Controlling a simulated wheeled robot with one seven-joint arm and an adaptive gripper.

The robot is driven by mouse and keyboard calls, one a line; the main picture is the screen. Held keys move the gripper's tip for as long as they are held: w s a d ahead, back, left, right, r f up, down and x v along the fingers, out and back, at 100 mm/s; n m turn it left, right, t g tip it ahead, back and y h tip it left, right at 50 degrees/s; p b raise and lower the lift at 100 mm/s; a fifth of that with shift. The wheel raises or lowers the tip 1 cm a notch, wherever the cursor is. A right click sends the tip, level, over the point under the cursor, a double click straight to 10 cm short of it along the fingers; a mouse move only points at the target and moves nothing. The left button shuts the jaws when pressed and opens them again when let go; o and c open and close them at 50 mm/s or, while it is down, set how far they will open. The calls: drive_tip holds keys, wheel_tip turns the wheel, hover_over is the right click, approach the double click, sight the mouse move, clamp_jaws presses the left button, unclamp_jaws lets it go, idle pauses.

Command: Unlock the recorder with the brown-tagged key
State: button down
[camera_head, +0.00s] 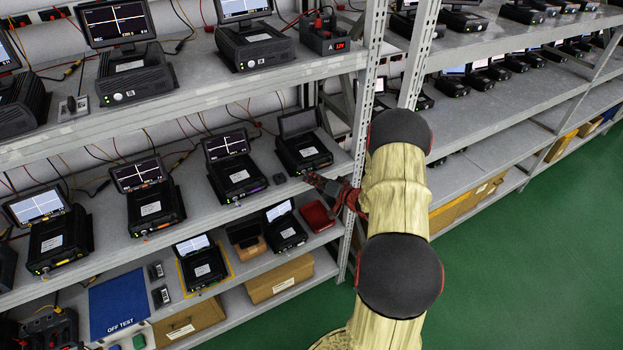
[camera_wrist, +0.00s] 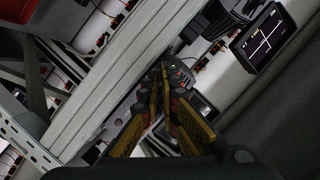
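A recorder (camera_head: 303,152) with a dark, blank screen (camera_head: 298,123) stands at the right end of the middle shelf. My gripper (camera_head: 316,181) is at its front right, close to the shelf edge. In the wrist view the yellow-and-black fingers of my gripper (camera_wrist: 163,82) converge, with their tips close together. A small grey-black part with a reddish spot (camera_wrist: 178,74) shows just beyond the tips; I cannot tell whether it is held or behind them. I cannot make out a brown-tagged key in either view; the fingertips are too small and dark to tell.
Lit recorders (camera_head: 237,177) stand to the left on the same shelf. A small dark block (camera_head: 279,179) lies beside the blank recorder. A red case (camera_head: 318,216) sits below my gripper. A rack upright (camera_head: 357,150) stands close to my arm. The green floor (camera_head: 540,250) is clear.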

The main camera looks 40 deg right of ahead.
drive_tip(key=c, duration=2.5)
unclamp_jaws()
drive_tip(key=shift+c, duration=0.2)
drive_tip(key=shift+o, duration=1)
drive_tip(key=v, duration=1.2)
